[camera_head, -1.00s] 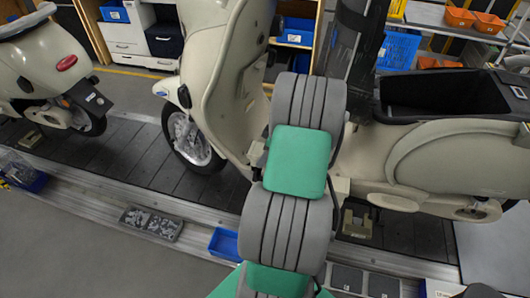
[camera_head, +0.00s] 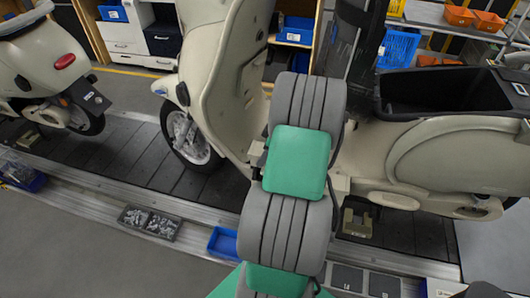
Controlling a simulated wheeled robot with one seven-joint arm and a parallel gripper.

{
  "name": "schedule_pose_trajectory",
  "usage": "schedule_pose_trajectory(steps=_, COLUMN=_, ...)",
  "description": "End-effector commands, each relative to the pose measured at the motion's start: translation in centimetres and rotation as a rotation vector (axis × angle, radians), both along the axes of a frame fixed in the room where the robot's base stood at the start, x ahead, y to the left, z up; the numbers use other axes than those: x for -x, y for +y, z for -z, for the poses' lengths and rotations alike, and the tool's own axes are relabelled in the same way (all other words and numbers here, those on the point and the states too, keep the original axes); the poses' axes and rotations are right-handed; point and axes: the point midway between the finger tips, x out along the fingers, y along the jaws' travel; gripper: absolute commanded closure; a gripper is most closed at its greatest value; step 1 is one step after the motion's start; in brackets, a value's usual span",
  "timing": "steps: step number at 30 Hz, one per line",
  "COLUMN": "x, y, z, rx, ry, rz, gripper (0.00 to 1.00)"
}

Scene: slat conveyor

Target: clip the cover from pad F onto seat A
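My arm, grey with green joint covers, rises through the middle of the view and reaches over the scooter. My gripper is not in view; the arm's far end is out of sight. The near cream scooter (camera_head: 440,157) stands on the slat conveyor, with an open black compartment (camera_head: 440,95) on top at the right. I cannot make out the cover, and no letter marks for seat A or pad F can be read. Dark square pads (camera_head: 346,277) lie in a row at the bottom, right of my arm; a second pad (camera_head: 383,284) is beside it.
Another cream scooter (camera_head: 35,80) stands at the left on the conveyor (camera_head: 125,150). A tray of metal parts (camera_head: 150,221) and a blue bin (camera_head: 223,242) sit along the near edge. Shelves with blue and orange bins (camera_head: 461,18) stand behind. The grey floor at lower left is clear.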

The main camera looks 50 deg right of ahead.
Motion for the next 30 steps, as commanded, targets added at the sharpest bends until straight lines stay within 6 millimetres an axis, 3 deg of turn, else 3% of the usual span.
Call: schedule_pose_trajectory(steps=30, x=0.0, y=0.0, z=6.2, rx=-0.001, ry=0.0, rz=0.0, gripper=0.83)
